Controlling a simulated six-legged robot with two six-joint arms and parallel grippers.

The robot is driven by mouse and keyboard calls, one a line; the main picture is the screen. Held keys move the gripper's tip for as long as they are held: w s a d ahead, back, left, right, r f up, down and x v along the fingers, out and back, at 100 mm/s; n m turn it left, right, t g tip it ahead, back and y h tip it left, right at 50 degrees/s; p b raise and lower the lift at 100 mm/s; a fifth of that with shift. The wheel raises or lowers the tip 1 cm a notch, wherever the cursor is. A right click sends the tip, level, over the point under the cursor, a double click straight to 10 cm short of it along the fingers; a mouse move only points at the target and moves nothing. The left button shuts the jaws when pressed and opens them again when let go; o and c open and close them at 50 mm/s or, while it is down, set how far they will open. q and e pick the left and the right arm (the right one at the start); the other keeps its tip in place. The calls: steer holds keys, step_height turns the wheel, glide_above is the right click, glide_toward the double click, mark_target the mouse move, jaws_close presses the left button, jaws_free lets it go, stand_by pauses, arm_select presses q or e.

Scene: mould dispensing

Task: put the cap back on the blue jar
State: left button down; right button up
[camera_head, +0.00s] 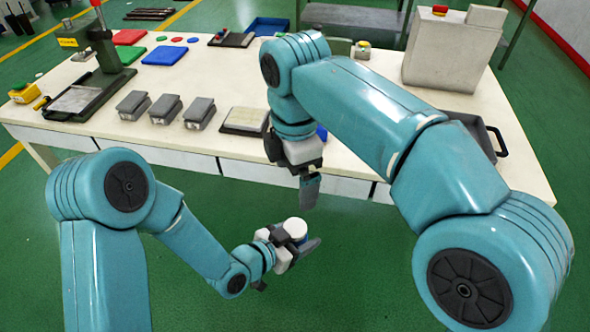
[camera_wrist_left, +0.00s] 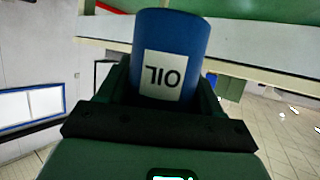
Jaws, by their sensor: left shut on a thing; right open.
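My left gripper (camera_head: 297,246) is shut on the blue jar, in front of the table and over the floor. The jar (camera_wrist_left: 172,40) fills the top middle of the left wrist view, with a white OIL label upside down there. In the head view the jar shows a round white top (camera_head: 295,227); I cannot tell whether this is a cap or the open mouth. My right gripper (camera_head: 309,192) is open, pointing down at the table's front edge, above and apart from the jar. A blue thing (camera_head: 321,132) on the table is partly hidden behind my right arm; I cannot tell what it is.
The white table (camera_head: 190,80) carries several grey moulds (camera_head: 163,108), a green press (camera_head: 107,50), a red tray (camera_head: 116,37), a blue tray (camera_head: 165,55), small coloured discs (camera_head: 177,39) and a grey machine (camera_head: 455,50). A dark tray (camera_head: 480,130) lies at the right.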

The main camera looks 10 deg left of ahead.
steer(key=shift+r, duration=0.3)
steer(key=shift+f, duration=0.1)
steer(key=d+f+m+g+y, duration=0.1)
steer(key=d+f+m, duration=0.35)
steer(key=f, duration=0.75)
steer(key=d+f+m+y, duration=0.1)
steer(key=d+f+m, duration=0.35)
steer(key=f, duration=0.85)
steer(key=s+d+f+m+y, duration=0.1)
steer(key=s+d+f+m, duration=0.3)
steer(key=s+f+m, duration=0.3)
steer(key=s+d+f+m+t+y, duration=0.1)
steer(key=s+d+f+m, duration=0.3)
steer(key=s+f+m, duration=0.4)
steer(key=shift+s+d+f+m, duration=0.15)
steer(key=shift+s+f+m, duration=0.05)
steer(key=shift+s+m, duration=0.95)
